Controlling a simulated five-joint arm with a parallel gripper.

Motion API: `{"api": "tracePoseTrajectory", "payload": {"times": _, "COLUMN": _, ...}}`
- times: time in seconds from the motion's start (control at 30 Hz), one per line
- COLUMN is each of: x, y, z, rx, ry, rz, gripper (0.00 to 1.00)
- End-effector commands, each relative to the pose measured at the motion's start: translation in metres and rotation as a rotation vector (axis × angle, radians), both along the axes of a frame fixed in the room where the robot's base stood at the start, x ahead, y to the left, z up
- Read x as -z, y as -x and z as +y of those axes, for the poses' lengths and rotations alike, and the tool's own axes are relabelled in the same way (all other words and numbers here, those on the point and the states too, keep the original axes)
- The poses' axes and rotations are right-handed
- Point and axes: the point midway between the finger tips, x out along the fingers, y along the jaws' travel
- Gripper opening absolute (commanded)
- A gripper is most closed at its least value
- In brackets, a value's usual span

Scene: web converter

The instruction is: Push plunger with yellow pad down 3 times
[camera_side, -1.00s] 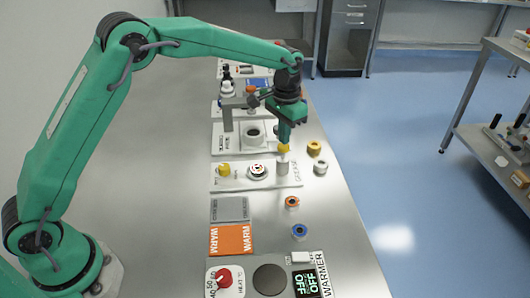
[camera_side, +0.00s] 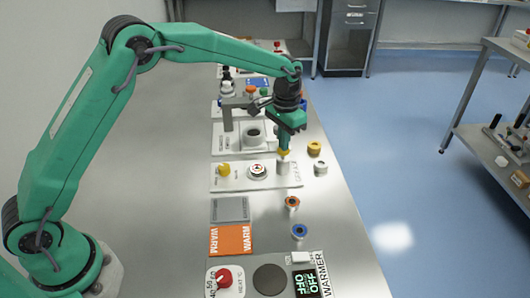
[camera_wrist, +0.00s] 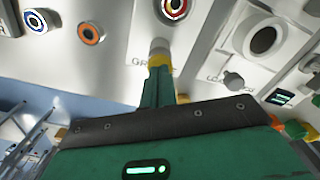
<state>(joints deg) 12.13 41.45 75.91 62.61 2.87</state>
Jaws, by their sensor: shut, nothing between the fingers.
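The plunger's yellow pad (camera_side: 284,153) sits at the top of a short pale cylinder (camera_side: 283,167) on the white GREASE plate (camera_side: 230,183). My gripper (camera_side: 284,147) points down with its fingers together and empty, its tips on the pad. In the wrist view the closed fingers (camera_wrist: 160,72) meet the yellow pad (camera_wrist: 158,60), with the pale cylinder (camera_wrist: 159,46) beyond. The fingers hide part of the pad.
A yellow knob (camera_side: 224,170) and a round red-white dial (camera_side: 257,171) share the plate to the left. Yellow (camera_side: 314,148) and grey (camera_side: 320,168) spools stand close on the right. Behind is a white unit with a dark round opening (camera_side: 253,135).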

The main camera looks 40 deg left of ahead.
Motion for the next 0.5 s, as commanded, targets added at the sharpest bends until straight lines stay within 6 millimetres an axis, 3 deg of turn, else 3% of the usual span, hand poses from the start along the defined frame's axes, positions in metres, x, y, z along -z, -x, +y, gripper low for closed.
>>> {"api": "tracePoseTrajectory", "payload": {"times": 0.5, "x": 0.012, "y": 0.000, "z": 0.000, "rx": 0.000, "ry": -0.001, "rz": 0.002, "gripper": 0.00}}
